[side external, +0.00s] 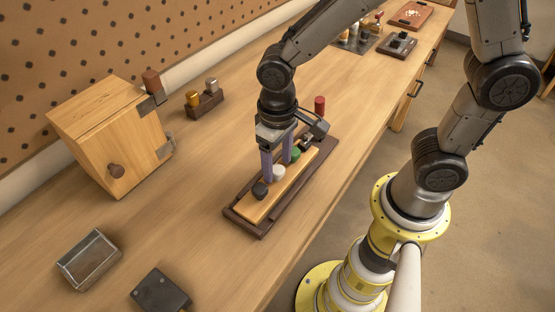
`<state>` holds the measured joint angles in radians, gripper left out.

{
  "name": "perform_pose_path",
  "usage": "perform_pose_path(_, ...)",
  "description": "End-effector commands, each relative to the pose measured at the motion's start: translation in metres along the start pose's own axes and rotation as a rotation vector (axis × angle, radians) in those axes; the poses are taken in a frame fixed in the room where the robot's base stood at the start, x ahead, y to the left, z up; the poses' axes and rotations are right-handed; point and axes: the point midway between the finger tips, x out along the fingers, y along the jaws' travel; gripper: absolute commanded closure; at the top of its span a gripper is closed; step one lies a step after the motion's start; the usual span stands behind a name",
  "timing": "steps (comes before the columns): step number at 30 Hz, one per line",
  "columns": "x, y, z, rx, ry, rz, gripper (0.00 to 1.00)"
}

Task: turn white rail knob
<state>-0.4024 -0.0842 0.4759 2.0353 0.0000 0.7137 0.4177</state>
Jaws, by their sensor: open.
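The white knob (278,172) sits on a light wooden rail (262,207) set in a dark brown tray-like base (240,226). A black knob (260,190) is on the rail nearer the front, and a green knob (295,154) is farther back. My gripper (277,164) is open and points down over the rail.
A wooden box (110,135) with a round knob stands at the left. A small holder (206,104) with gold and silver pegs is behind. A red cylinder (319,105) stands beyond the rail. A metal box (89,259) and dark block (160,292) lie in front. The bench's right edge is near the rail.

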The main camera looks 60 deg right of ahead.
Motion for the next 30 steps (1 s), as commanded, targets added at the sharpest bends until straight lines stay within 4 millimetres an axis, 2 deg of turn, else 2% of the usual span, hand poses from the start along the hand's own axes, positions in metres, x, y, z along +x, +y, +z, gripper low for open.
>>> perform_pose_path(4, -0.004, 0.000, 0.000, 0.000, 0.001, 0.000, 0.32)
perform_pose_path(7, -0.015, 0.000, -0.001, 0.000, 0.003, -0.001, 0.32)
perform_pose_path(21, -0.111, 0.000, -0.001, 0.000, 0.004, -0.002, 0.32)
perform_pose_path(25, -0.127, 0.000, -0.001, 0.000, 0.003, -0.001, 0.32)
perform_pose_path(30, -0.137, 0.000, 0.000, 0.000, 0.001, 0.000, 0.32)
